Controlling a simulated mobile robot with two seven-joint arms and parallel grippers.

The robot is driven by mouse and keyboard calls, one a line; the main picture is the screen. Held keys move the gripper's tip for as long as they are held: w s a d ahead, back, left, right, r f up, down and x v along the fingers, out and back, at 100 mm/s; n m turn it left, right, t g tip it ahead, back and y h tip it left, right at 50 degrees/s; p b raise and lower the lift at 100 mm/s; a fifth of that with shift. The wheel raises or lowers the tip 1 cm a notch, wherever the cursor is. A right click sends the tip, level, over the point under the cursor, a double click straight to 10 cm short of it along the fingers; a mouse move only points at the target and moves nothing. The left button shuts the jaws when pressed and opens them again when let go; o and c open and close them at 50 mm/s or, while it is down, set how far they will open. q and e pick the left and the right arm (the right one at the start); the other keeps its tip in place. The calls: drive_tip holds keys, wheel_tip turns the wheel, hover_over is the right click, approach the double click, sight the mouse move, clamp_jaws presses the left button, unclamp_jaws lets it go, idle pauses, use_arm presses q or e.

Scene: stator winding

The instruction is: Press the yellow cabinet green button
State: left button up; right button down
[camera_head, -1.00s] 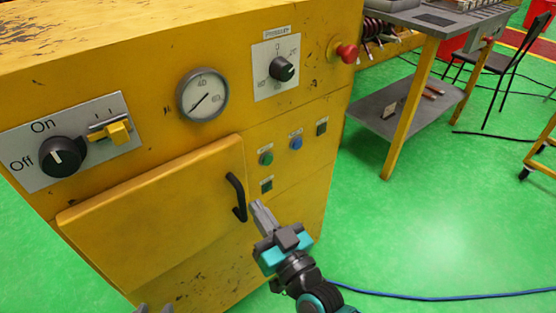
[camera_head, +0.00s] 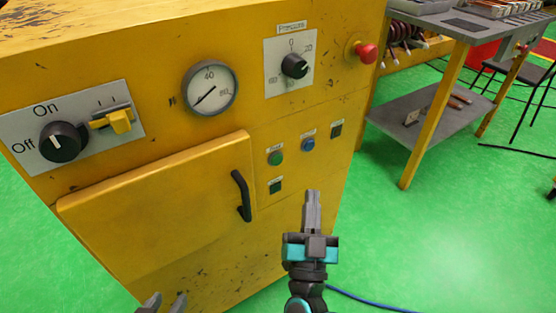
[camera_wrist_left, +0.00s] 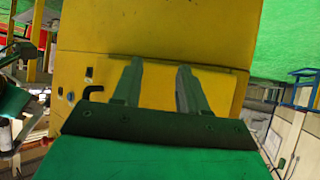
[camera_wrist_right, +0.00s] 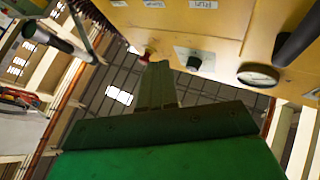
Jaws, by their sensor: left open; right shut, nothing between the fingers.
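The yellow cabinet (camera_head: 215,245) fills the left and middle of the head view. Its round green button (camera_head: 276,158) is on the front panel, right of the black door handle (camera_head: 242,195). A blue button (camera_head: 308,144) is to its right, and a small dark green square part (camera_head: 275,187) is below it. My right gripper (camera_head: 313,194) is shut and empty, pointing up in front of the panel, lower right of the green button and apart from it in the picture. My left gripper (camera_head: 164,301) is open and empty at the bottom edge; its fingers also show in the left wrist view (camera_wrist_left: 160,75).
The cabinet also carries an On/Off switch (camera_head: 63,142), a gauge (camera_head: 209,88), a pressure knob (camera_head: 295,65) and a red emergency button (camera_head: 366,52). A grey-topped workbench (camera_head: 425,120) stands at right. Green floor (camera_head: 450,240) is open on the right.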

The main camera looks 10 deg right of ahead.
drive_tip(key=b, duration=0.4)
approach(277, 160)
drive_tip(key=w+d+r, duration=0.4)
drive_tip(key=shift+a+f, duration=0.15)
drive_tip(key=shift+a, duration=0.05)
idle(1.6)
drive_tip(key=shift+w, duration=0.15)
drive_tip(key=shift+w+a, duration=0.15)
drive_tip(key=shift+w, duration=0.1)
